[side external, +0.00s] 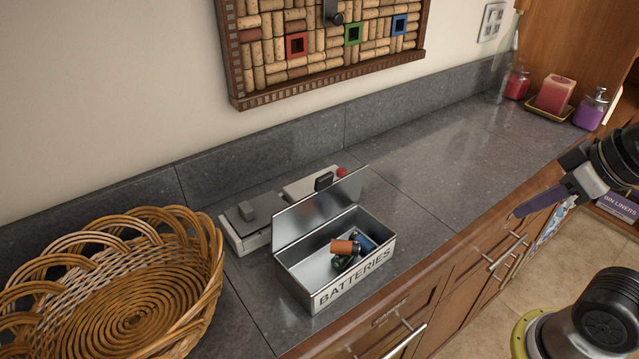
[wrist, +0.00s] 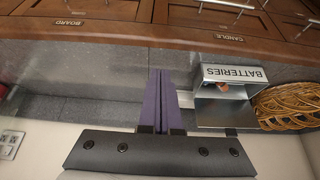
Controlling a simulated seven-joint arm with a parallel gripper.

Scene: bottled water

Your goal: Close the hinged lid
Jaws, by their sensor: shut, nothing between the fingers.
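A metal box labelled BATTERIES (side external: 355,283) stands on the grey counter in the side external view, with several batteries (side external: 350,246) inside. The box front also shows in the wrist view (wrist: 236,74), upside down and right of my fingers.
A wicker basket (side external: 130,295) stands left of the box. A grey device with a block on top (side external: 247,223) sits behind it, near the wall. Candles (side external: 555,95) and jars are at the far right end. The counter (side external: 440,165) right of the box is clear.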

